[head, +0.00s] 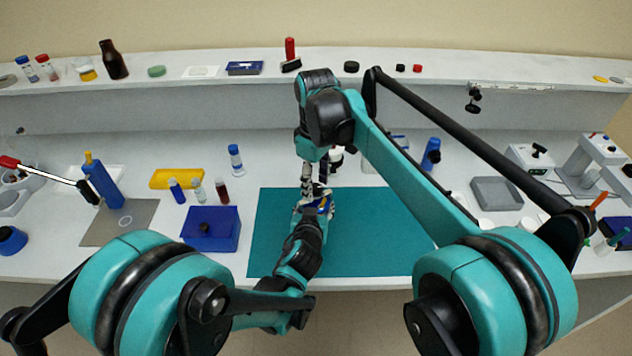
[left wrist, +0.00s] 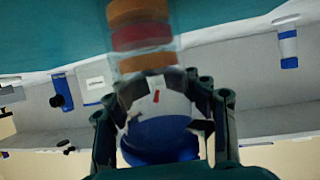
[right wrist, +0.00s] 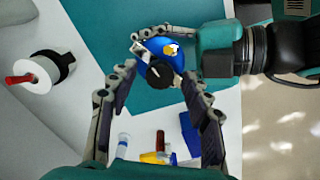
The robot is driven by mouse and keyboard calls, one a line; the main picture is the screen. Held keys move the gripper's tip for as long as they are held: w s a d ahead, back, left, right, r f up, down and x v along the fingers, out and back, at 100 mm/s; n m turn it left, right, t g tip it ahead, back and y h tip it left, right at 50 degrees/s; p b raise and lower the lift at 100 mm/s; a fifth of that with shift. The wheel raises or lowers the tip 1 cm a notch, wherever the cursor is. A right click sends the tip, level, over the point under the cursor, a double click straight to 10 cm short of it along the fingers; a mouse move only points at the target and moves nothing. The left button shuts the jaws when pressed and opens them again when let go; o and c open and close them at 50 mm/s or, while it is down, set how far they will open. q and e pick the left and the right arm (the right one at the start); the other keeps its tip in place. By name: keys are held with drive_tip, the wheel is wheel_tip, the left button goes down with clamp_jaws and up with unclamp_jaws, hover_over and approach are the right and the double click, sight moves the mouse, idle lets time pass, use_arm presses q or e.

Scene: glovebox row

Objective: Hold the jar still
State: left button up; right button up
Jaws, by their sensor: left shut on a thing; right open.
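The jar (left wrist: 158,110) shows in the left wrist view with a pale body, a small red mark and a blue end. My left gripper (head: 313,207) is shut on it above the teal mat (head: 375,255). The left fingers partly hide the jar.
Left of the mat are a blue box (head: 212,228), a yellow tray (head: 177,179) and several small vials. A grey tray (head: 497,193) stands to the right. The back shelf (head: 200,84) holds bottles and caps. The mat's right part is clear below my right arm.

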clamp_jaws()
drive_tip(key=shift+m, duration=0.3)
drive_tip(key=m, duration=0.5)
drive_tip(key=shift+m, duration=0.3)
drive_tip(key=m, duration=0.6)
drive_tip(key=shift+m, duration=0.4)
unclamp_jaws()
